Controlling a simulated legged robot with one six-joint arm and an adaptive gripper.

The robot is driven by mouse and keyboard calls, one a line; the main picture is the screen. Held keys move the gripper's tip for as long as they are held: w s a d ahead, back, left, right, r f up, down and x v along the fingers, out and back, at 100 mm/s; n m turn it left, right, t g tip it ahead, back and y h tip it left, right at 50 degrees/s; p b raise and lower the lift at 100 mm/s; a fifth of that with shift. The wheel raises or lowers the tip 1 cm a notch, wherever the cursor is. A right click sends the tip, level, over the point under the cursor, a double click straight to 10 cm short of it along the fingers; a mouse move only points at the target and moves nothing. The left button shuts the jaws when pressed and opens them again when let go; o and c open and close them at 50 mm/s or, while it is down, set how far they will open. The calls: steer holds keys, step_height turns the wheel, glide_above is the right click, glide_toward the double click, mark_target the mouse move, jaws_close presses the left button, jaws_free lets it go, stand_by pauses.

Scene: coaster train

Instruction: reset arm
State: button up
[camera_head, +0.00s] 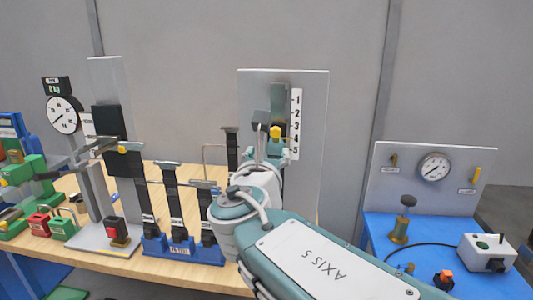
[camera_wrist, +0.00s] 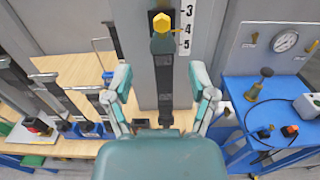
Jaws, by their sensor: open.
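My gripper (camera_wrist: 160,84) is open, its two teal fingers spread wide with nothing between them. In the head view my gripper (camera_head: 264,155) is partly hidden by my own wrist, in front of the upright grey panel (camera_head: 313,90). A yellow knob on a dark lever (camera_wrist: 161,22) shows past the fingertips in the wrist view. The same yellow knob (camera_head: 275,132) stands beside a white scale (camera_head: 296,120) numbered 1 to 5, near its middle numbers. The fingers look apart from the knob; the exact gap is hard to tell.
A wooden table (camera_head: 185,275) carries a blue base with several black levers (camera_head: 178,215) to the left. A round dial gauge (camera_head: 63,115) stands farther left. A blue bench (camera_head: 375,225) at right holds a plunger (camera_head: 400,220) and a white box (camera_head: 487,252).

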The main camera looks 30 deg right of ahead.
stand_by(0.3)
steer(key=s+d+f+m+g+y, duration=0.1)
steer(key=s+f+m+g, duration=0.25)
steer(key=f+m, duration=0.35)
steer(key=s+f+m+g+y, duration=0.2)
steer(key=s+f+m+g, duration=0.1)
steer(key=s+f+m, duration=0.4)
steer(key=s+a+f+m+g+y, duration=0.3)
steer(key=s+a+f+m+y, duration=0.2)
steer(key=m, duration=1)
steer(key=a+f+y, duration=0.2)
steer(key=a+f, duration=0.1)
steer(key=shift+a, duration=0.35)
steer(key=shift+s, duration=0.1)
